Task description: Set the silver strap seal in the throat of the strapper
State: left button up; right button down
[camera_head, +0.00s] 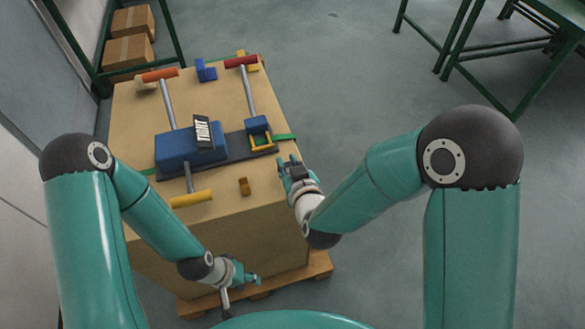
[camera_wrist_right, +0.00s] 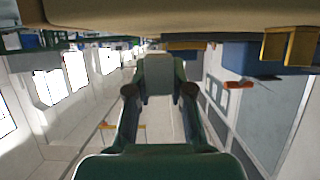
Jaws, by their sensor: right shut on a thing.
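The strapper (camera_head: 188,152) lies on top of the large cardboard box, with a blue body, a black-and-white label and long-handled levers. A blue and yellow part (camera_head: 260,138) stands at its right end, by the green strap (camera_head: 284,137). My right gripper (camera_head: 288,164) is just right of this end, over the box's right edge. It is shut on a small grey piece between its fingertips (camera_wrist_right: 158,78), which I take to be the silver strap seal; it is hardly visible in the head view. My left gripper (camera_head: 245,283) hangs low in front of the box; its finger gap is unclear.
A small brown-yellow piece (camera_head: 244,186) lies on the box top (camera_head: 222,200) near the front. A blue block (camera_head: 205,72) lies at the back. The box stands on a wooden pallet (camera_head: 318,264). Floor to the right is clear up to the green-legged tables (camera_head: 455,45).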

jog(key=shift+f, duration=0.85)
jog(key=shift+f+b, duration=0.25)
jog(key=shift+b, duration=0.3)
jog(key=c, duration=1)
grip_release()
jog(key=shift+c, duration=0.2)
